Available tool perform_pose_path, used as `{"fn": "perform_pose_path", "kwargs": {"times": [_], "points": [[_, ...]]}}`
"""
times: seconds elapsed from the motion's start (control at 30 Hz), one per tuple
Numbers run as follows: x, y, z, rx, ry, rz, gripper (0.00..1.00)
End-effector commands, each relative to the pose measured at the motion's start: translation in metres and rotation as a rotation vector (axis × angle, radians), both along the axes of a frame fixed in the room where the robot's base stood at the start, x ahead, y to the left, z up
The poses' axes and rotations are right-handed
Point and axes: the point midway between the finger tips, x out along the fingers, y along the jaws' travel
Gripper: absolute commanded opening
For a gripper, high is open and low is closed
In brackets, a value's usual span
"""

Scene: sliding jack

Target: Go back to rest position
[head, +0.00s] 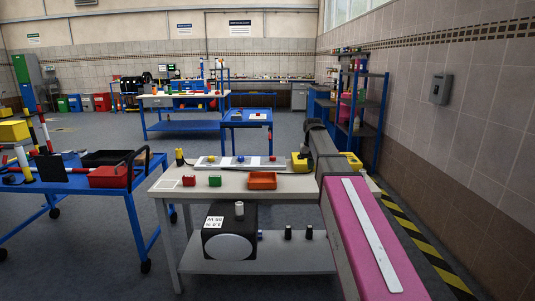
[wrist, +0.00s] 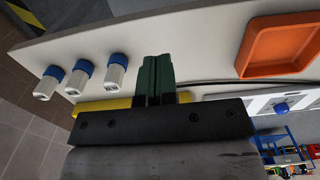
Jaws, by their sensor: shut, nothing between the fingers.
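My gripper (wrist: 156,62) shows in the wrist view as two dark green fingers, pressed together with nothing between them. They are over the pale tabletop (wrist: 190,60). In the head view my arm reaches from the lower right toward the right end of the grey-white table (head: 237,184); the fingers are not seen there. A long white panel (head: 215,162) with blue and red knobs lies at the back of that table. Part of a white panel with a blue knob (wrist: 281,107) shows at the right of the wrist view.
An orange tray (head: 262,180), a red block (head: 189,181) and a green block (head: 215,181) sit on the table. Three white blue-capped pieces (wrist: 84,70) show left of the fingers. A blue cart (head: 100,181) stands left and a tiled wall (head: 465,120) right.

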Motion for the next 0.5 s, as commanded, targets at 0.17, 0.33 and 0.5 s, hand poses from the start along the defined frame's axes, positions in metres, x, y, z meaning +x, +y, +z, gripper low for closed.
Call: {"fn": "perform_pose_path", "kwargs": {"times": [0.17,0.33,0.5], "points": [[-0.008,0.000,-0.012,0.000,0.001,0.000,0.00],[-0.016,0.000,-0.027,0.000,0.000,0.000,0.00],[-0.031,0.000,-0.051,0.000,0.000,0.000,0.00]]}}
